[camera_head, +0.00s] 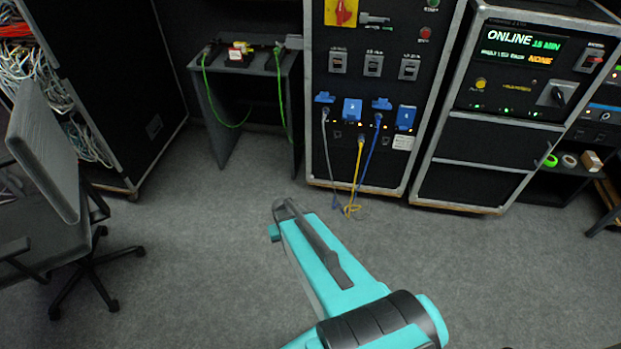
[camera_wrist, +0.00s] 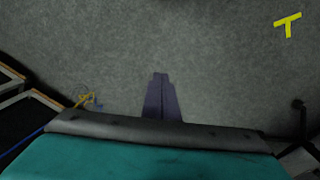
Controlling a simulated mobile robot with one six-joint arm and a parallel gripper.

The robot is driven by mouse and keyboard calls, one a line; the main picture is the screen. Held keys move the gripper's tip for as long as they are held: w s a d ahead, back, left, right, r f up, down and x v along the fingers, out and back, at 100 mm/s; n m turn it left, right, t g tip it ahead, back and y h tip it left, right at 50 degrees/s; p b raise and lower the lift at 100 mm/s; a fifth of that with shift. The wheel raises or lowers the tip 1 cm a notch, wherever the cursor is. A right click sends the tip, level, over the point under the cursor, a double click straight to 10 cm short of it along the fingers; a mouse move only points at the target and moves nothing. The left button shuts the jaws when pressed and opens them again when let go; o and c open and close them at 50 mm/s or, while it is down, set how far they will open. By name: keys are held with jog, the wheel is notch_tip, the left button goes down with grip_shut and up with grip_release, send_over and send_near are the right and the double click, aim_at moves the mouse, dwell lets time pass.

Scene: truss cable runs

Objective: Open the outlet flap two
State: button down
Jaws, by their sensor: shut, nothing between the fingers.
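A row of blue outlet flaps is low on the front of the middle black cabinet in the head view. The second flap from the left (camera_head: 352,108) looks flat and closed, and I take it as flap two. The first flap (camera_head: 325,97) and the third flap (camera_head: 381,103) look raised, with cables below them. The fourth flap (camera_head: 405,117) looks closed. My gripper (camera_wrist: 160,76) is shut and empty in the wrist view, over bare floor and apart from the flaps. I cannot make it out in the head view.
A yellow cable (camera_head: 357,175) and a blue cable (camera_head: 370,155) hang from the cabinet to the floor. A small table (camera_head: 213,110) stands to its left, a chair (camera_head: 45,150) at far left. Carpet in front is clear. A yellow T mark (camera_wrist: 288,24) lies on the floor.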

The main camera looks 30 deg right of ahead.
jog(key=s+a+f+n+g, duration=0.1)
jog(key=s+a+g, duration=0.1)
jog(key=s+a, duration=0.2)
jog(key=s+a+f+n+g, duration=0.1)
jog(key=s+a, duration=0.3)
jog(key=s, duration=0.7)
jog(key=s+a+f+n+g, duration=0.1)
jog(key=s+a+g, duration=0.1)
jog(key=s+a, duration=0.2)
jog(key=s, duration=0.3)
jog(key=shift+s+a+g+y, duration=0.2)
jog(key=shift+s+g+y, duration=0.1)
jog(key=shift+s+y, duration=0.1)
jog(key=shift+f, duration=0.15)
jog(key=shift+w, duration=0.1)
